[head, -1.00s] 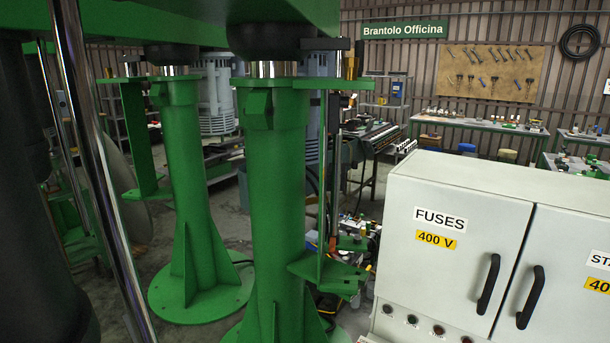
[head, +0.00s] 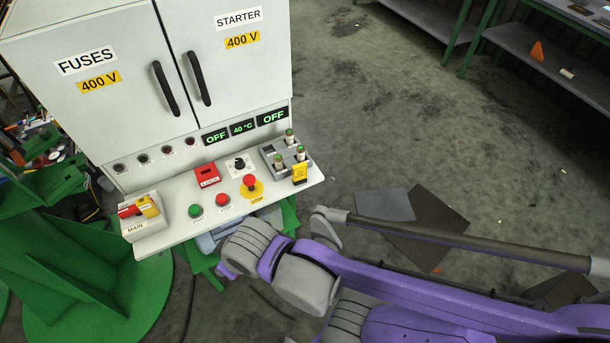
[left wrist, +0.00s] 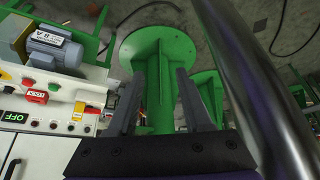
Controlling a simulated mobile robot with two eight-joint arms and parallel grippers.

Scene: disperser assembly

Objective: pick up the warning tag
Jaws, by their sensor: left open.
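A small yellow tag with a dark mark, which I take for the warning tag (head: 299,173), stands at the front right of the cabinet's control shelf (head: 190,226), beside a grey fuse holder (head: 273,156). I cannot make the tag out in the left wrist view. My left gripper (left wrist: 156,76) is open and empty, with a green pedestal (left wrist: 153,48) beyond its fingers and the control shelf off to the left. A purple and grey arm of mine crosses the lower right there, but no right gripper fingers show.
The shelf also carries a red and yellow main switch (head: 139,208), a red block (head: 207,175), push buttons and a red stop knob (head: 250,182). The white cabinet (head: 120,60) rises behind. Green pedestals stand left. Dark sheets (head: 425,215) lie on open floor at right.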

